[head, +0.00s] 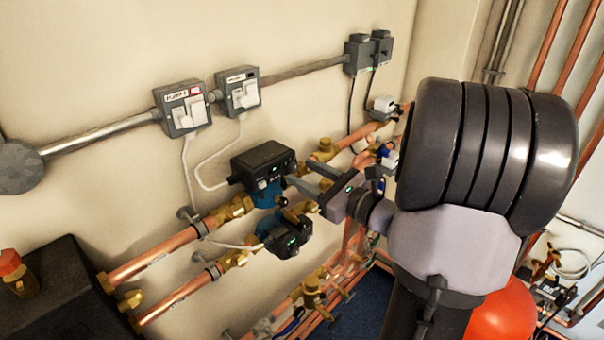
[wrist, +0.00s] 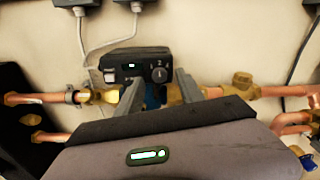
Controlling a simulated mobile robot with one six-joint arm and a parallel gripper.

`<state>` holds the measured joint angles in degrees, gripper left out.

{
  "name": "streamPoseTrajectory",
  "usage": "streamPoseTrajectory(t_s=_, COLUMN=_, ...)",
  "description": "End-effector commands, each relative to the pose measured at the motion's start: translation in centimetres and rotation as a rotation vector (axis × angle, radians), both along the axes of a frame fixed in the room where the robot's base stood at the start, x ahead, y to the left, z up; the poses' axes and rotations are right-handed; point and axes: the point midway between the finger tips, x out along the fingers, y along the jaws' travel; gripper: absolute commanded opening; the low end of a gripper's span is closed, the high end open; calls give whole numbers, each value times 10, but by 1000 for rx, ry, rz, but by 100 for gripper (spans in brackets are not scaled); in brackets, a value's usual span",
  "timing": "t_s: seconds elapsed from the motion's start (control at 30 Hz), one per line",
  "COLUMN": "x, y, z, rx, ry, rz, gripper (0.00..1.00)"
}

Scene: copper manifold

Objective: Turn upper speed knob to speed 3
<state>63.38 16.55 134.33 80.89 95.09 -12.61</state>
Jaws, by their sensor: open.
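The upper pump's black control box (head: 262,160) is on the upper copper pipe, above a blue pump body. The knob's exact pointer setting is too small to tell. My gripper (head: 298,171) is open in front of the box's right part. In the wrist view its fingers (wrist: 158,78) stand on either side of the knob, apart from it; whether they reach its depth I cannot tell.
A lower pump (head: 285,238) sits just below on the second copper pipe (head: 180,300). Brass valves flank both pumps. Two grey switch boxes (head: 184,107) with hanging cables are on the wall above. A red vessel (head: 503,310) stands at lower right.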

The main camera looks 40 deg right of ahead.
Motion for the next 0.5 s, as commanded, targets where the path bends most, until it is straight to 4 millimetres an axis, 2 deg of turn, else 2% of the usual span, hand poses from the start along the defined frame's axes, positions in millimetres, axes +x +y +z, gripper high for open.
streamPoseTrajectory(t_s=0.13, x=12, y=1, z=0, rx=-1, ry=-1, rz=0, gripper=45)
streamPoseTrajectory(t_s=0.4, x=14, y=1, z=0, rx=0, ry=0, rz=-1, gripper=45)
streamPoseTrajectory(t_s=0.5, x=13, y=1, z=0, rx=0, ry=0, rz=-1, gripper=25)
